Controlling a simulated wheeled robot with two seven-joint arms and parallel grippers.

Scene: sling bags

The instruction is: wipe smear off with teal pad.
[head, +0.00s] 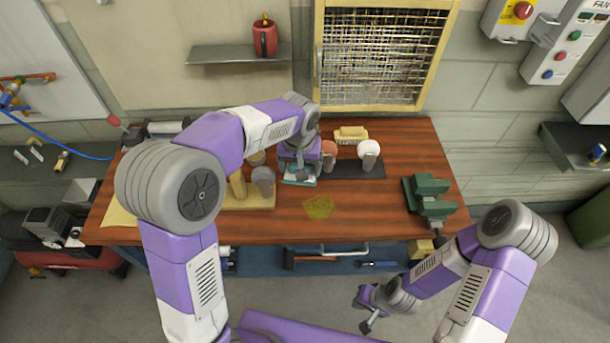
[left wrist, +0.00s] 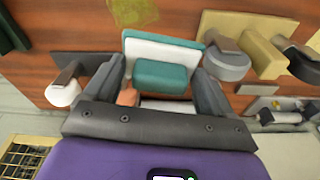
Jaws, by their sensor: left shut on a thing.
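The teal pad (head: 299,181) is in my left gripper (head: 300,172) over the wooden bench, left of the smear. In the left wrist view the fingers (left wrist: 165,85) close on the pad's teal block handle (left wrist: 162,77), with a white layer and teal edge beyond it. Whether the pad touches the bench is unclear. The yellow-green smear (head: 319,207) lies on the bare wood, right and nearer than the pad; it also shows at the top of the left wrist view (left wrist: 133,10). My right gripper (head: 368,308) hangs off the bench's front edge, its jaw opening too small to judge.
Close right of the left gripper, an orange-topped tool (head: 328,150) and a white-topped one (head: 368,150) stand at a dark mat (head: 350,170). A tan board (head: 250,203) with grey-headed tools is on the left. A green vise (head: 430,200) stands right.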

